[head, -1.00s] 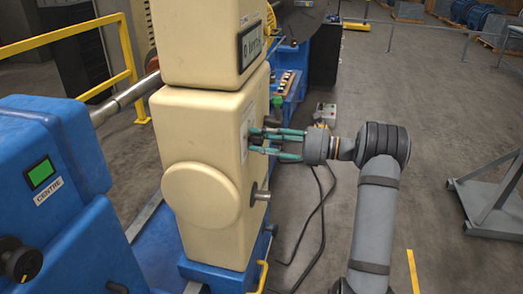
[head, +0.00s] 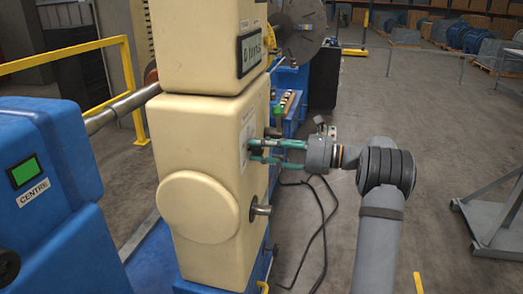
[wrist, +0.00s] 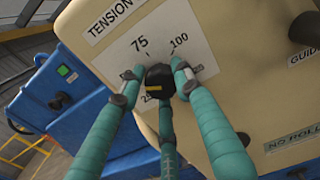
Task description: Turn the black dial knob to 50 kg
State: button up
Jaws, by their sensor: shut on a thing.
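The black dial knob (wrist: 159,77) sits on a white scale plate (wrist: 185,22) headed TENSION on the cream housing. A yellow mark shows on the knob. The numbers 75, 100 and part of 25 are readable in the wrist view; no 50 is visible, and fingers cover part of the plate. My gripper (wrist: 159,84) has three teal fingers closed around the knob.
A metal shaft stub (head: 262,210) sticks out of the housing below my gripper. Another black knob (wrist: 304,27) is at the upper right in the wrist view. A blue cabinet (head: 50,180) stands at left. Black cables (head: 322,200) lie on the floor beneath my arm.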

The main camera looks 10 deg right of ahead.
jog(key=shift+r, duration=0.3)
jog(key=o, duration=0.9)
jog(key=shift+o, duration=1.1)
jog(key=shift+f, duration=0.15)
jog(key=shift+s+d, duration=0.1)
jog(key=v, duration=1.1)
jog(key=shift+s+d, duration=0.2)
jog(key=shift+d, duration=0.15)
